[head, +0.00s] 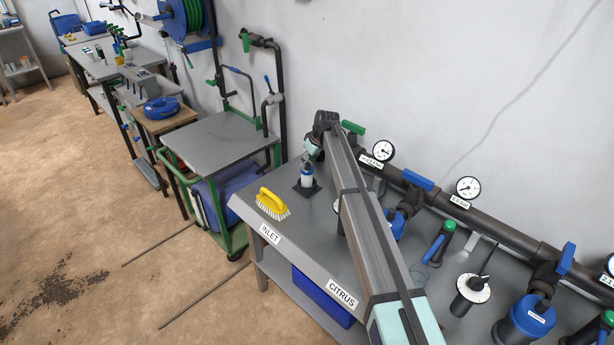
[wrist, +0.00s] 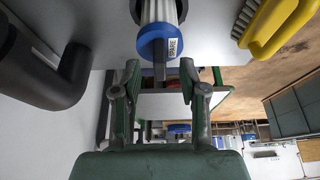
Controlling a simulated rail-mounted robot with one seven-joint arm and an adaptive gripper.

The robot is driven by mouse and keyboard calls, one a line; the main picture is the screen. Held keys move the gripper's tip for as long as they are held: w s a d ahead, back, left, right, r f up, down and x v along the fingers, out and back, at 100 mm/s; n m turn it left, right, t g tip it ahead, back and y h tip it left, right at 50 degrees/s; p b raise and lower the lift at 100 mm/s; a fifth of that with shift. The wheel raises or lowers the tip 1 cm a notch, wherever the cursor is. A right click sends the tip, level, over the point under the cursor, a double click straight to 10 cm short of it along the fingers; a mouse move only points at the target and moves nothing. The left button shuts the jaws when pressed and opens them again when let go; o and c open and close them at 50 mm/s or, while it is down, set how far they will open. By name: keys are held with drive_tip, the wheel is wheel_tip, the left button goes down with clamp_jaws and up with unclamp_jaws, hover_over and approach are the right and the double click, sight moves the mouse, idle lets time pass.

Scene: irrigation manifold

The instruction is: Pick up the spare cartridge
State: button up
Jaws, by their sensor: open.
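The spare cartridge (head: 307,176) is a white cylinder with blue ends, upright on a dark square base on the grey bench, at its far end. In the wrist view the cartridge (wrist: 158,42) shows white pleats and a blue end cap with a label that seems to read SPARE. A dark stem on the cap points between my fingers. My gripper (wrist: 161,80) is open and empty, its fingertips apart on either side of the stem. In the head view my gripper (head: 312,147) is just above the cartridge, partly hidden by my arm. I cannot tell whether it touches.
A yellow brush (head: 272,204) lies left of the cartridge on the bench (head: 245,207). A dark pipe (head: 480,225) with gauges and valves runs along the wall. In the wrist view a dark pipe elbow (wrist: 65,75) is close on the left. A blue filter housing (head: 525,320) stands nearer.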

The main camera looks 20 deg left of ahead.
drive_tip(key=shift+x, duration=1)
drive_tip(key=shift+r, duration=0.1)
clamp_jaws()
drive_tip(key=shift+r, duration=0.1)
